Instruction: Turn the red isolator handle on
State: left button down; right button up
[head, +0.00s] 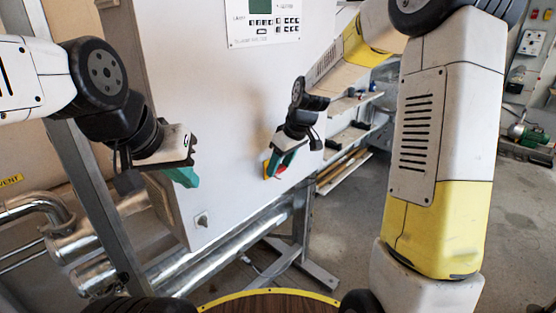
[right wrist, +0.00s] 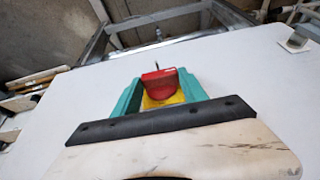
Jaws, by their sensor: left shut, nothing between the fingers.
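The red isolator handle (right wrist: 158,88) sits on a yellow plate (right wrist: 163,100) on the white cabinet face. In the head view the red handle (head: 281,170) is a small patch, mostly hidden by my right gripper. My right gripper (head: 280,165) is at the handle. In the right wrist view its teal fingers (right wrist: 157,85) stand apart, one on each side of the handle; a firm grip on it does not show. My left gripper (head: 188,181) is shut and empty, in front of the cabinet's left part, away from the handle.
The white cabinet (head: 215,130) carries a control panel (head: 263,22) above. A small latch (head: 202,219) is at its lower left. Metal pipes (head: 65,240) and a frame lie left and below. Shelves (head: 350,150) stand behind; open floor is at right.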

jog(key=shift+c, duration=1)
jog(key=g+y, duration=0.2)
jog(key=shift+w+d+m+y, duration=0.3)
jog(key=shift+w+d+m, duration=0.05)
jog(key=shift+m, duration=0.05)
jog(key=shift+w+d+f+m+g+y, duration=0.1)
jog(key=shift+m+g+y, duration=0.05)
jog(key=shift+g+y, duration=0.45)
jog(key=shift+w+d+m+g+y, duration=0.1)
jog(key=shift+m+g+y, duration=0.05)
jog(key=shift+g+y, duration=0.4)
jog(key=o, duration=1.4)
jog(key=shift+c, duration=0.2)
